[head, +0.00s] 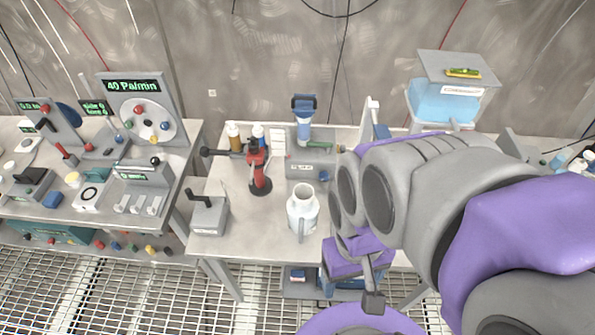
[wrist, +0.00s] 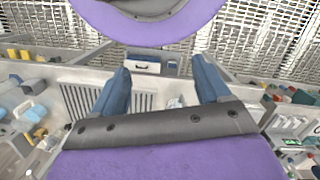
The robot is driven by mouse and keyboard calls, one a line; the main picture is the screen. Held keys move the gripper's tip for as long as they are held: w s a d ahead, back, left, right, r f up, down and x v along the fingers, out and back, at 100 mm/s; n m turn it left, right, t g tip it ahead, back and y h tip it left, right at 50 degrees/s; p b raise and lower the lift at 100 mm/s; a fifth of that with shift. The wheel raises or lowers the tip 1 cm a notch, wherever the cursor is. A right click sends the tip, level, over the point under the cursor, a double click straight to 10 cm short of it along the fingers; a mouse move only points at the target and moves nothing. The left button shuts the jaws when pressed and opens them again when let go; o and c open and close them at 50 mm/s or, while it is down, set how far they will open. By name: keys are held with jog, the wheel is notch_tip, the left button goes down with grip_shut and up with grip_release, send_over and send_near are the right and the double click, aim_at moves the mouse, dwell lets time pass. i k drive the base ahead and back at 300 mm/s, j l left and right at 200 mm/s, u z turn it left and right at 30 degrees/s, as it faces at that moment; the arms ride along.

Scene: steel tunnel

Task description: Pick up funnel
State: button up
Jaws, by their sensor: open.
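I cannot make out a clear funnel in either view. A white jug-like vessel (head: 302,210) with a wide mouth and side handle stands upright near the front edge of the middle table in the head view. A small pale object (wrist: 176,102), too small to identify, shows between the fingers in the wrist view. My gripper (wrist: 160,64) is open, with its two blue fingers wide apart and nothing held between them. In the head view my arm reaches in from the right, and its end is over the table's front right part, which it hides.
The middle table (head: 255,230) also carries a red stand (head: 259,168), a grey box with a lever (head: 209,214), bottles and a blue filter housing (head: 304,120). A panel table (head: 60,208) stands at left. Grating covers the floor.

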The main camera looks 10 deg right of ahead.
aim_at(303, 192)
jog(key=z, duration=2.15)
jog(key=u, duration=2.2)
jog(key=j+z, duration=0.1)
jog(key=z, duration=0.3)
jog(key=j+z, duration=0.1)
jog(key=z, duration=0.35)
jog(key=j+z, duration=0.1)
jog(key=z, duration=0.3)
jog(key=k+z, duration=0.1)
jog(key=z, duration=0.35)
jog(key=k+j, duration=0.7)
jog(key=j+z, duration=0.05)
jog(key=j, duration=0.05)
